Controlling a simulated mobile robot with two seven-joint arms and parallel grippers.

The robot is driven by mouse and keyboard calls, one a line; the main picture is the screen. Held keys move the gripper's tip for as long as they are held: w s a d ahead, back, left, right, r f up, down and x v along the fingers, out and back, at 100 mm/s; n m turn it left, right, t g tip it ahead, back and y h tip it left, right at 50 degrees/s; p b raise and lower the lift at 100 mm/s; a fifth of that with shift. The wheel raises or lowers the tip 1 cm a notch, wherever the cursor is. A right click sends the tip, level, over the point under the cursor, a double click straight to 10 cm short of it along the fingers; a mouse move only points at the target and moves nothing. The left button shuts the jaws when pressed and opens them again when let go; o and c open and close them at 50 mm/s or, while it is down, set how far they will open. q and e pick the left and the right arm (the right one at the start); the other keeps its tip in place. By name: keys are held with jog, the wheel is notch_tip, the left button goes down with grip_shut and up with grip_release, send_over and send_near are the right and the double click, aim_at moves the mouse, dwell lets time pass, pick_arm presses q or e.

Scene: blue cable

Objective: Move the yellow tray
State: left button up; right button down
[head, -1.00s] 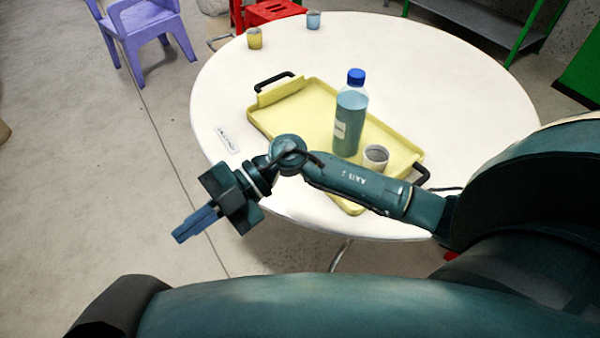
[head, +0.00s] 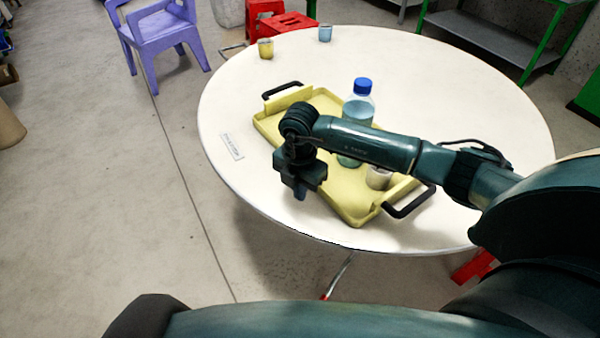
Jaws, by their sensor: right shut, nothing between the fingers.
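The yellow tray (head: 352,207) lies on the round white table (head: 490,110), with a black handle at its far left end and another at its near right end. A bottle with a blue cap (head: 362,86) and a grey cup (head: 379,178) stand on it, both partly hidden by my right arm. My right gripper (head: 300,194) points down in front of the tray's near left side. It is shut and holds nothing. I cannot tell if it touches the tray. My left gripper is not in view.
A yellow cup (head: 265,49) and a blue cup (head: 325,34) stand at the table's far edge. A small white label (head: 232,146) lies left of the tray. A purple chair (head: 160,35) and red stools (head: 285,25) stand behind. The table's right side is clear.

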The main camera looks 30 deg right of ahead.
aim_at(335, 163)
jog(key=d, duration=0.1)
jog(key=w+d+f, duration=0.1)
jog(key=shift+w+d, duration=0.2)
jog(key=shift+d, duration=0.15)
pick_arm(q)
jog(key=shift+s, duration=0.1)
pick_arm(e)
jog(key=shift+w+d, duration=0.25)
jog(key=shift+d, duration=0.2)
